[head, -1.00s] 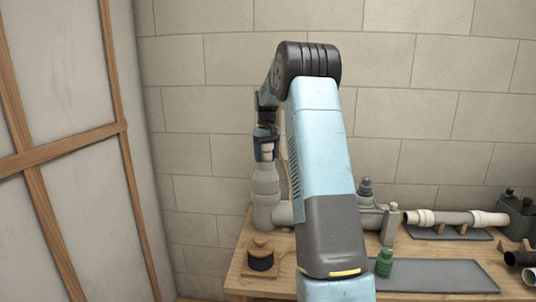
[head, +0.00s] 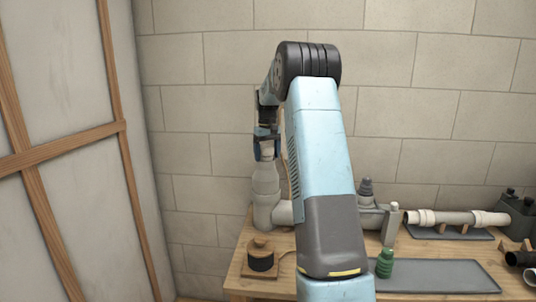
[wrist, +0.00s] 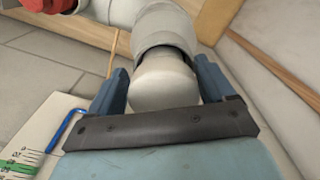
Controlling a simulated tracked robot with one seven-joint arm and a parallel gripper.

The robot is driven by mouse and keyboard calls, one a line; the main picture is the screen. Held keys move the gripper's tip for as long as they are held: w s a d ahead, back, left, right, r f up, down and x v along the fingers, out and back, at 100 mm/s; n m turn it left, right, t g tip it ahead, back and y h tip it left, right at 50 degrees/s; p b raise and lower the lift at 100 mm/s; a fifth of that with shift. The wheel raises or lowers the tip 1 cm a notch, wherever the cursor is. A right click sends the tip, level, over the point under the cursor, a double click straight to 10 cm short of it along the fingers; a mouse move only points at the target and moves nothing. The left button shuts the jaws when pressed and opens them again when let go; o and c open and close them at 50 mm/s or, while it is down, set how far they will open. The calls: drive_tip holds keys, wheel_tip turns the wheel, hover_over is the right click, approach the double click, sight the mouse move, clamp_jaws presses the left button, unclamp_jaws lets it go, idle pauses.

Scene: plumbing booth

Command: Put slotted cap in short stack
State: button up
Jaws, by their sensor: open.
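A pale, cream cap (wrist: 160,85) sits at the mouth of a grey pipe fitting (wrist: 163,35) in the wrist view. In the head view the short stack (head: 266,182) stands upright at the left of the bench, with the pale cap (head: 267,149) at its top. My gripper (head: 267,156) is at the top of the stack, its blue fingers one on each side of the cap. The gripper is open, with small gaps beside the cap in the wrist view. The slot is not visible, and how deep the cap sits is unclear.
A dark round pot with a wooden lid (head: 261,254) stands in front of the stack. A green bottle (head: 385,264) stands by a grey mat (head: 440,276). A pale pipe (head: 455,217) lies on supports at the right. The wall is close behind.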

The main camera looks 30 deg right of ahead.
wheel_tip(320, 180, up, 14)
drive_tip(key=shift+s+f, duration=0.15)
drive_tip(key=shift+s, duration=0.05)
drive_tip(key=shift+a, duration=0.1)
idle(0.5)
drive_tip(key=s+a+r+t, duration=0.2)
drive_tip(key=s+a+r, duration=0.1)
drive_tip(key=s+a, duration=0.65)
drive_tip(key=s+a+r+t, duration=0.1)
drive_tip(key=s+a+r, duration=0.2)
drive_tip(key=s+a, duration=0.65)
drive_tip(key=s+a+f+t, duration=0.1)
drive_tip(key=s+f, duration=0.5)
drive_tip(key=s, duration=0.6)
drive_tip(key=s+a+f+t, duration=0.1)
drive_tip(key=s+a+f, duration=0.3)
drive_tip(key=s, duration=0.9)
wheel_tip(320, 180, down, 2)
drive_tip(key=shift+s+f+t, duration=0.1)
drive_tip(key=shift+s+t, duration=0.05)
drive_tip(key=shift+t, duration=0.15)
